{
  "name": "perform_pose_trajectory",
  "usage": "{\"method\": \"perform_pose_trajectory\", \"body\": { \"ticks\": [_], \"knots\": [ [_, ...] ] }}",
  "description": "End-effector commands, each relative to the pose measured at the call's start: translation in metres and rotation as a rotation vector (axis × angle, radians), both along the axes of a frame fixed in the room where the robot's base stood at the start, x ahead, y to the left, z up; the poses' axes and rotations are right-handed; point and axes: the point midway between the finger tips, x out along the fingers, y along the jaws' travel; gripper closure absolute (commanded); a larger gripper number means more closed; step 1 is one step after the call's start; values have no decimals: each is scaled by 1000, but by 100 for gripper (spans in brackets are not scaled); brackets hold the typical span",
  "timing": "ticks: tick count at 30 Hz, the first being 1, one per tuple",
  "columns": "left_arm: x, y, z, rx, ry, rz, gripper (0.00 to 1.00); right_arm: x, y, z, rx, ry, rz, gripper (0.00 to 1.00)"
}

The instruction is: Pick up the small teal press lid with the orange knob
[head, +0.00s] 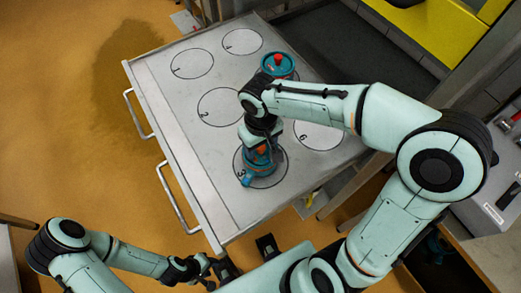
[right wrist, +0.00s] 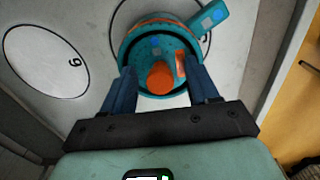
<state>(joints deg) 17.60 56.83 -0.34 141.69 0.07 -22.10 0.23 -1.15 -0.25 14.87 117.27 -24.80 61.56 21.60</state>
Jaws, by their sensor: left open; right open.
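A teal press lid with an orange knob (right wrist: 160,78) sits on a round teal mould with an orange band (right wrist: 140,24) and a side handle (right wrist: 208,17). They stand on circle 3 of the table, and their teal body (head: 248,175) shows in the head view, partly hidden by my right gripper. My right gripper (right wrist: 162,72) is open above the lid, its two fingers either side of the orange knob with gaps visible. My left gripper (head: 206,271) is open and empty, low in the head view, away from the table.
Another teal mould with a red knob (head: 278,64) stands at the back of the grey table (head: 150,90). Several numbered circles there are empty, including circle 6 (right wrist: 45,60). Handles (head: 140,117) line the table's left edge. A yellow machine (head: 430,25) stands behind.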

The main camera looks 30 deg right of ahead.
Motion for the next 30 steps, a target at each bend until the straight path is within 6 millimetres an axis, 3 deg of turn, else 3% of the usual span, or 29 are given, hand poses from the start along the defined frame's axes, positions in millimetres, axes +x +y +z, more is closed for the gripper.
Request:
{"method": "perform_pose_trajectory", "body": {
  "ticks": [6, 12, 23, 30],
  "knots": [
    [0, 0, 0, 0, 0, 0, 57, 0, 0, 0, 0, -1, 0, 40],
    [0, 0, 0, 0, 0, 0, 57, 0, 0, 0, 0, -1, 0, 100],
    [0, 0, 1, 0, 0, 0, 57, 0, 0, 4, 0, -2, 0, 100],
    [3, 0, 6, 0, -3, 0, 57, 1, 0, 33, 0, -6, 1, 100]
  ]
}}
